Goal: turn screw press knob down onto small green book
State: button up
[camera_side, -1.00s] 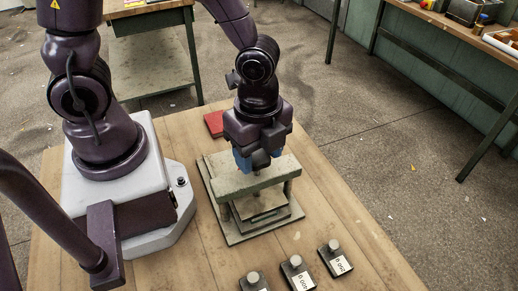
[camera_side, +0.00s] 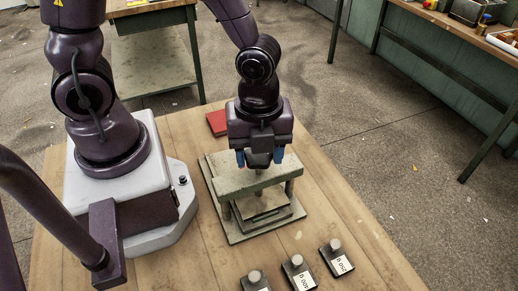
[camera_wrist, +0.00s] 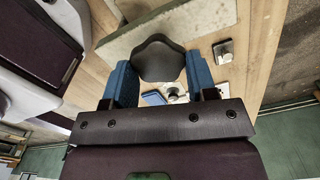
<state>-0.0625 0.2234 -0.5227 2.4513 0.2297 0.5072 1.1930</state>
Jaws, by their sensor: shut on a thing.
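The screw press stands on the wooden table; its grey-green crossbar (camera_side: 230,183) rests on posts above a base plate (camera_side: 233,236). My gripper (camera_side: 260,160) is just above the middle of the crossbar, pointing down. In the wrist view, its blue fingertips (camera_wrist: 160,82) are shut on the dark lobed knob (camera_wrist: 158,58), one on each side. In the side view the fingers mostly hide the knob. A flat stack (camera_side: 264,206) lies under the crossbar; I cannot tell the small green book from the press plate there.
A red book (camera_side: 216,122) lies on the table behind the press. Three dark weights with labels stand near the front edge, one of them at the right (camera_side: 336,259). The table (camera_side: 345,215) right of the press is clear.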

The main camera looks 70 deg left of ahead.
aim_at(259, 156)
jog(key=o, duration=0.9)
jog(key=shift+o, duration=0.2)
notch_tip(259, 156, up, 13)
jog(key=s+a+r+n+t, duration=0.1)
jog(key=a+n, duration=0.4)
jog(key=n, duration=0.5)
jog(key=s+a+r+n+t, duration=0.2)
jog(key=a+r+n+t, duration=0.2)
jog(key=n, duration=0.7)
jog(key=shift+a+r+t, duration=0.3)
jog(key=shift+a+r, duration=0.4)
jog(key=shift+a, duration=0.05)
